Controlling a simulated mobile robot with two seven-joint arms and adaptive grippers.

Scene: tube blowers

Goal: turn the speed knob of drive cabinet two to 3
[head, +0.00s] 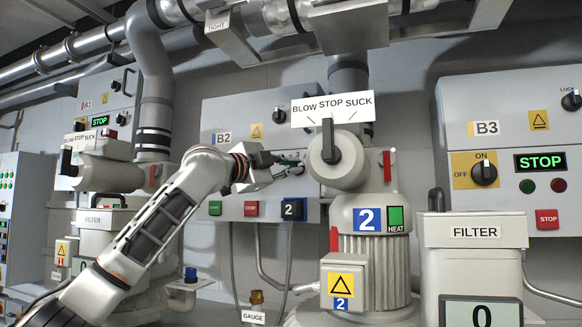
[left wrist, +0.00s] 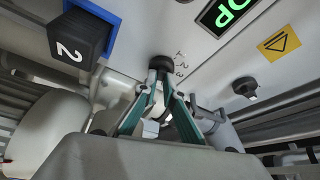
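Drive cabinet two (head: 232,112), marked B2, stands at centre behind the blower. Its speed knob is dark and round; in the left wrist view (left wrist: 160,62) it sits on the cabinet face with the marks 1, 2, 3 beside it. My left gripper (head: 292,166) reaches the cabinet from the left. In the left wrist view my left gripper (left wrist: 161,76) has its green fingers drawn together at the knob, tips on its front part. The fingers hide the knob's pointer, so its setting cannot be read. My right gripper is not in view.
The blower's big selector (head: 332,142) stands just right of my left gripper. A black block marked 2 (head: 293,209) and a red stop button (head: 251,208) are below it. Cabinet B3 (head: 485,90) and a filter box (head: 474,231) stand at right.

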